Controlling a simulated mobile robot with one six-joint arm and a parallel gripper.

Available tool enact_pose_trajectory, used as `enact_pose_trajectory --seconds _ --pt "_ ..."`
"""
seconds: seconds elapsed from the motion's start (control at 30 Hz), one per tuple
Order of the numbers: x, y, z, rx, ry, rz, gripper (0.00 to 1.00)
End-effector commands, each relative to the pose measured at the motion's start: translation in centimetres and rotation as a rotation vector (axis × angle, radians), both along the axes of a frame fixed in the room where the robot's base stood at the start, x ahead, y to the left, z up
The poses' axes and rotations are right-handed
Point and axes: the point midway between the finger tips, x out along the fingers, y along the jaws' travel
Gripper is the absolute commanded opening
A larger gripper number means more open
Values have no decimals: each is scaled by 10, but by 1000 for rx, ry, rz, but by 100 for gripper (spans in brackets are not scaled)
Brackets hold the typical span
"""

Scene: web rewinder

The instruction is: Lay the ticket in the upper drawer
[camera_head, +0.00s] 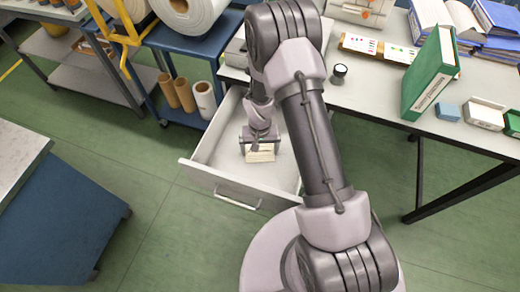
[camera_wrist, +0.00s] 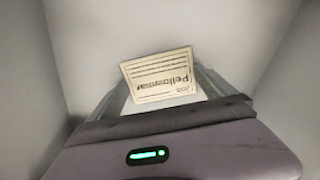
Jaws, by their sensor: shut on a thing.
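The ticket (camera_wrist: 160,76) is a small cream card with dark print and ruled lines. My gripper (camera_head: 260,147) is shut on it. In the head view the ticket (camera_head: 261,154) shows just below the jaws, over the inside of the pulled-out drawer (camera_head: 227,190). The drawer is light grey with a bar handle on its front, under the worktable. In the wrist view pale drawer walls surround the ticket and the gripper (camera_wrist: 160,98). I cannot tell whether the ticket touches the drawer floor. My arm hides the drawer's right part.
On the worktable (camera_head: 377,99) stand a green binder (camera_head: 432,75), a small black knob-like object (camera_head: 339,71) and a blue box (camera_head: 447,111). A blue cart (camera_head: 196,60) with rolls stands left of the drawer. The floor in front of the drawer is clear.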

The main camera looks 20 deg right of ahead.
Motion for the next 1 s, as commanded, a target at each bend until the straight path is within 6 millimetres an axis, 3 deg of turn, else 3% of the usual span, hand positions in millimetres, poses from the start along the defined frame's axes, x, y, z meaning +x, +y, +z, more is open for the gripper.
enact_pose_trajectory --seconds 0.03,0.07,0.1,0.37,0.47,0.7,0.93,1.0 --pt "-2 0 -6 0 4 0 57" --pt "-2 0 -6 0 5 0 96" --pt "-3 0 -6 0 6 0 100" --pt "-5 0 -1 0 11 0 100" --pt "-4 0 21 0 8 0 100" --pt "-2 0 93 0 4 0 100" --pt "-2 0 127 1 0 -2 100" --pt "2 1 153 4 -25 -11 100"
